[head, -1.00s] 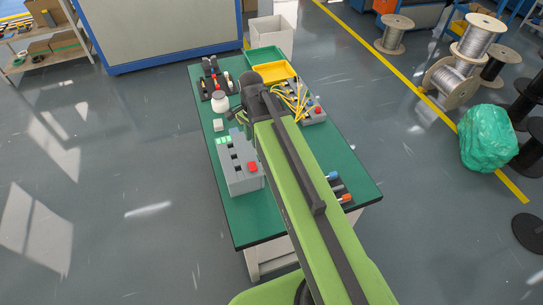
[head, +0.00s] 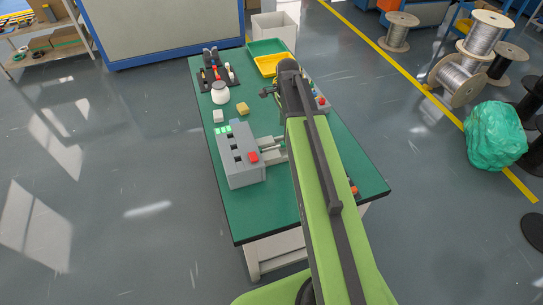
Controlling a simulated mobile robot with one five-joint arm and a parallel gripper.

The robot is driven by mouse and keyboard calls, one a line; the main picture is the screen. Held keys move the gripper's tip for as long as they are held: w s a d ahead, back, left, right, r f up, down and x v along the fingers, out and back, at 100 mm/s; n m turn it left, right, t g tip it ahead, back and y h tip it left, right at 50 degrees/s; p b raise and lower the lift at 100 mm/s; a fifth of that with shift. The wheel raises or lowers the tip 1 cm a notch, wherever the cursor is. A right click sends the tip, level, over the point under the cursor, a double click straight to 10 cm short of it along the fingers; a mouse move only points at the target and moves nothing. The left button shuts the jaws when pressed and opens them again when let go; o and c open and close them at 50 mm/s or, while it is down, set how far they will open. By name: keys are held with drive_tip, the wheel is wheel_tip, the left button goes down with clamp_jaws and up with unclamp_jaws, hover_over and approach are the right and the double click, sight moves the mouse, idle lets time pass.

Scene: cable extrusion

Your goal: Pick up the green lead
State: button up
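I cannot make out a green lead for certain. Small light-green pieces (head: 222,130) show at the far-left end of a grey box with dark slots (head: 238,158) and a red button (head: 253,157). My arm reaches over the right half of the green table (head: 235,205) and hides much of it. A small dark part at the arm's far end, left of it, looks like my gripper (head: 267,92). It is over the table's far half, beyond the grey box. Its fingers are too small to tell open from shut, or whether anything is held.
A yellow tray (head: 267,65) and a green tray (head: 266,47) are at the table's far end. A dark rack (head: 217,75), white jar (head: 219,93), white block (head: 218,116) and yellow block (head: 242,108) stand left of my arm. The table's front-left part is clear.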

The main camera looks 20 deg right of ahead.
sight(283, 143)
wheel_tip(283, 143, down, 10)
drive_tip(key=b, duration=0.8)
drive_tip(key=shift+w+a+r, duration=0.1)
drive_tip(key=shift+a+r, duration=0.05)
drive_tip(key=shift+r, duration=0.2)
clamp_jaws()
